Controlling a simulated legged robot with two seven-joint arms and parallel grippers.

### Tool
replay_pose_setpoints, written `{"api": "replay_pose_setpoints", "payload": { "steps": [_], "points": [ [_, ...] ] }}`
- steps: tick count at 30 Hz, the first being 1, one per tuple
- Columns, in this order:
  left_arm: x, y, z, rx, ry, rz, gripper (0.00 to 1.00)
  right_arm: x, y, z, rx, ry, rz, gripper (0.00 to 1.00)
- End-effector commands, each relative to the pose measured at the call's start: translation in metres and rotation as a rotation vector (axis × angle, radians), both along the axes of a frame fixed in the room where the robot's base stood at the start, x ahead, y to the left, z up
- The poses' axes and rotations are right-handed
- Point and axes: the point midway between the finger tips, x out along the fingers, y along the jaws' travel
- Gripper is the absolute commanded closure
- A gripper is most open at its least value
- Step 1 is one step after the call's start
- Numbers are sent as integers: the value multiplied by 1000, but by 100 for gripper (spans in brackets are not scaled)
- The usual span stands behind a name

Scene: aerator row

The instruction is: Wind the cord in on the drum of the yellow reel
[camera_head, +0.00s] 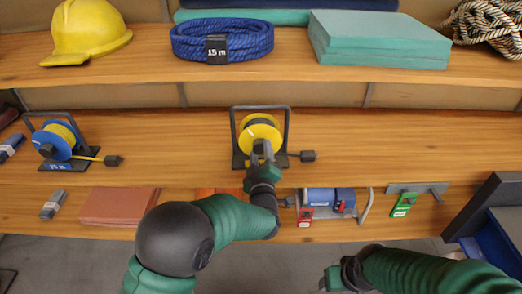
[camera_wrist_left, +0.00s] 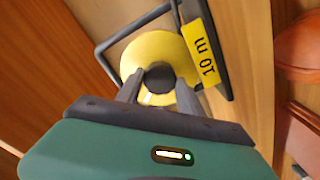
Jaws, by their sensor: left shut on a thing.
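The yellow reel (camera_head: 262,128) stands in its dark frame on the middle shelf. A dark plug (camera_head: 308,156) sits close to the frame's right side; little loose cord shows. My left gripper (camera_head: 263,152) is in front of the drum. In the left wrist view the yellow drum face (camera_wrist_left: 140,52) fills the middle, and my left gripper (camera_wrist_left: 160,88) is shut on a dark knob (camera_wrist_left: 158,76) at that face. A yellow tag (camera_wrist_left: 205,55) reads "10 m". My right gripper (camera_head: 334,279) is low at the bottom, away from the reel; its fingers are unclear.
A blue reel (camera_head: 58,141) with yellow cord and a dark plug stands to the left. Above are a yellow helmet (camera_head: 88,30), blue rope (camera_head: 222,40) and teal boards (camera_head: 380,40). Below are a blue device (camera_head: 329,201) and a reddish slab (camera_head: 119,206). Shelf right of the plug is clear.

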Motion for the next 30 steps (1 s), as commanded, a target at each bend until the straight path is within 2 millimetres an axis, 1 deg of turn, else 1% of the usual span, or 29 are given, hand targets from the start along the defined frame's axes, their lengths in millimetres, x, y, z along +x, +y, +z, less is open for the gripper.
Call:
{"api": "replay_pose_setpoints", "payload": {
  "steps": [1,9,15,22,30],
  "points": [
    [-2,-2,-6,44,20,-6,96,0,0,4,0,0,0,34],
    [-3,-2,-7,294,28,-8,96,0,0,17,0,0,0,34],
    [-2,-2,-7,447,32,-8,96,0,0,25,0,0,0,34],
    [-3,-2,-8,566,35,-10,96,0,0,31,0,0,0,34],
    [-3,-1,-9,623,36,-9,96,0,0,33,0,0,0,34]
  ]
}}
